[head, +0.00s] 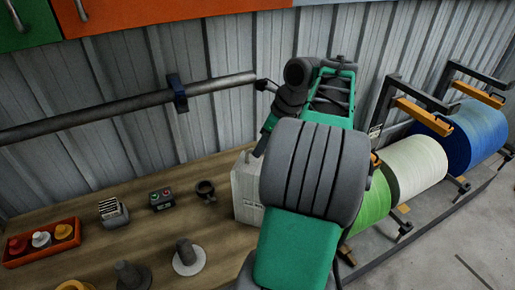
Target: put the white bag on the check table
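The white bag (246,188) stands upright on the wooden table top (130,215), near its right end, with dark print low on its front. My arm covers its right side. My gripper (262,145) is mostly hidden by my own arm; a dark part of it shows at the bag's upper right edge. I cannot tell whether it touches the bag or whether its fingers are open or shut. No label shows which surface is the check table.
An orange tray of spools (42,242), a card holder (113,212), a button box (162,199), a dark ring-shaped item (205,190) and cones (187,257) stand on the table. A pipe (130,107) runs along the wall. Green, white (415,167) and blue rolls stand at right.

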